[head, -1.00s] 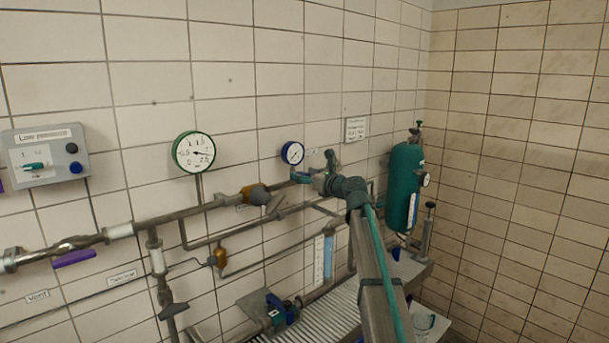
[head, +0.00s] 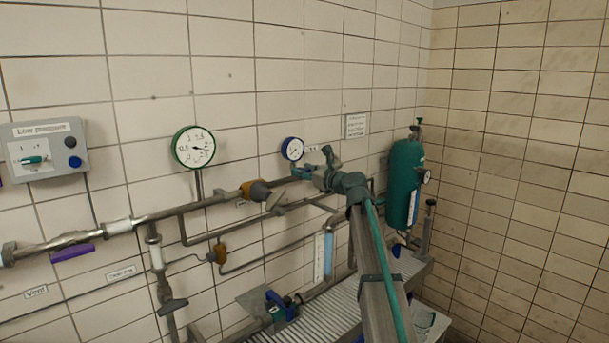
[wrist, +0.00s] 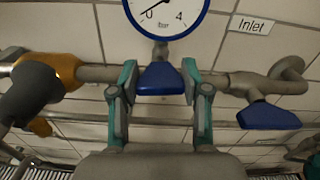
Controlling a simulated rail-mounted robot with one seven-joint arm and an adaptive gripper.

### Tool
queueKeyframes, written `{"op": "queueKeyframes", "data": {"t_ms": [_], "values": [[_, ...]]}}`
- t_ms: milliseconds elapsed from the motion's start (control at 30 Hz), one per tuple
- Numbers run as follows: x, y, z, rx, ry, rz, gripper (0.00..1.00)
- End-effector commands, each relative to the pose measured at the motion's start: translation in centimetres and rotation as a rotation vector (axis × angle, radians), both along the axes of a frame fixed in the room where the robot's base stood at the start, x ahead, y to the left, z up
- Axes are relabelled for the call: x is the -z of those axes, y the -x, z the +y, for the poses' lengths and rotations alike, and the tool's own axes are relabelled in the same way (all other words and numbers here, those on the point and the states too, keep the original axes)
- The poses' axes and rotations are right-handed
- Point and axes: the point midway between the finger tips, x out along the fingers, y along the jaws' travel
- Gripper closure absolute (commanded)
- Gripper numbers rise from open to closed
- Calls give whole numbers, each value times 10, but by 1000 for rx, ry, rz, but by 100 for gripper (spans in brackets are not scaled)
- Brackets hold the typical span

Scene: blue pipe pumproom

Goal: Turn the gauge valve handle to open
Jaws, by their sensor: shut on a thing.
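In the wrist view a blue gauge valve handle (wrist: 160,78) sits on the pipe directly under a blue-rimmed round gauge (wrist: 165,14). The gauge's needle points near 0. My gripper (wrist: 158,72) has a teal finger on each side of the handle and is shut on it. The handle's blue face points toward the wrist camera. In the head view my gripper (head: 304,171) is at the pipe just below the small blue gauge (head: 292,149), and the handle is mostly hidden there.
Another blue handle (wrist: 268,117) is on a branch to the right, under an "Inlet" label (wrist: 251,25). An orange and grey fitting (wrist: 45,80) is close on the left. A green cylinder (head: 405,185) stands to the right of my arm.

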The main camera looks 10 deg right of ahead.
Motion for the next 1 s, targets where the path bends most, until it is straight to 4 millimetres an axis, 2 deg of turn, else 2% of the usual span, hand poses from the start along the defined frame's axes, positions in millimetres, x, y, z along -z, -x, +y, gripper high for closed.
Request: {"op": "queueKeyframes", "data": {"t_ms": [1000], "values": [[7,1,3,-1,788,-499,88]]}}
